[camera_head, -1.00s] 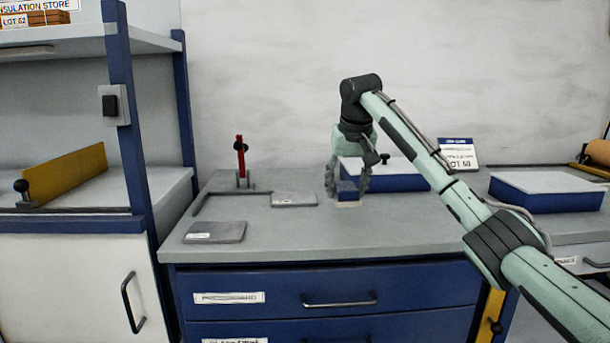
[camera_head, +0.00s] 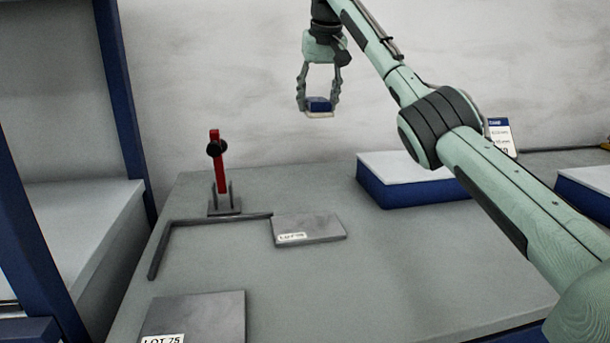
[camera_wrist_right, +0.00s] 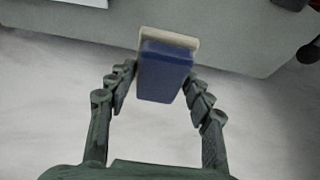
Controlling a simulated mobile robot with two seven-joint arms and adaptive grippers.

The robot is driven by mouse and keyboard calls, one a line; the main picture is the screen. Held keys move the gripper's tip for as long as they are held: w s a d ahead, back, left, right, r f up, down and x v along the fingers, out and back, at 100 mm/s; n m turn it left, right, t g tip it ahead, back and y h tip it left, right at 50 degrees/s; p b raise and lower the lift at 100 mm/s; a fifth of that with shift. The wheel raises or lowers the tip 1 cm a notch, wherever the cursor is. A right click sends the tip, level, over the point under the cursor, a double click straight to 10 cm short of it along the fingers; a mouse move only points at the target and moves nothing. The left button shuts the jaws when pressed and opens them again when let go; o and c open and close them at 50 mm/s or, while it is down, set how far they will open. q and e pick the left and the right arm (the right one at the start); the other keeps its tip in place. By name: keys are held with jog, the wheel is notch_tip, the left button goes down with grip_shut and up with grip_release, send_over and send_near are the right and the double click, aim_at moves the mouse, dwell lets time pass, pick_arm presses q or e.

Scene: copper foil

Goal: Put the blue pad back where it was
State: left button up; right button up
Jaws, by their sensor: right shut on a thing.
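The blue pad (camera_head: 318,103), a small blue block with a pale beige layer underneath, is between the fingers of my right gripper (camera_head: 319,105). The gripper hangs fingers down and holds the pad in the air above the back of the workbench, against the wall in the head view. In the right wrist view the pad (camera_wrist_right: 165,72) sits between the two fingertips (camera_wrist_right: 160,78), its beige layer (camera_wrist_right: 170,37) on the far side. My left gripper is out of view.
On the grey bench (camera_head: 330,275) are a red upright clamp (camera_head: 219,165), a dark L-shaped strip (camera_head: 205,221), and two grey plates (camera_head: 310,229) (camera_head: 200,312). A white-topped blue box (camera_head: 400,188) stands right. A shelf rack (camera_head: 60,150) stands left. The bench's middle is clear.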

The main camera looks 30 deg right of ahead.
jog(key=shift+w+r, duration=0.1)
jog(key=shift+r, duration=0.05)
jog(key=shift+s+r, duration=0.1)
jog(key=shift+s, duration=0.1)
jog(key=shift+f, duration=0.3)
send_over(316, 180)
jog(key=s, duration=0.1)
jog(key=f, duration=1.3)
jog(key=shift+s+a, duration=0.2)
jog(key=shift+a, duration=0.05)
notch_tip(316, 180, down, 4)
jog(key=shift+f, duration=0.1)
jog(key=o, duration=1.1)
jog(key=shift+f, duration=0.15)
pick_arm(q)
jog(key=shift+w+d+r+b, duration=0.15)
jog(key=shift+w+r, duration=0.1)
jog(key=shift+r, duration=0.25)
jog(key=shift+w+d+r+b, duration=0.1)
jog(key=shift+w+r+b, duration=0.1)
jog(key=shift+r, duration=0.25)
pick_arm(e)
jog(key=v, duration=0.8)
jog(key=shift+w+d, duration=0.1)
jog(key=shift+w, duration=0.15)
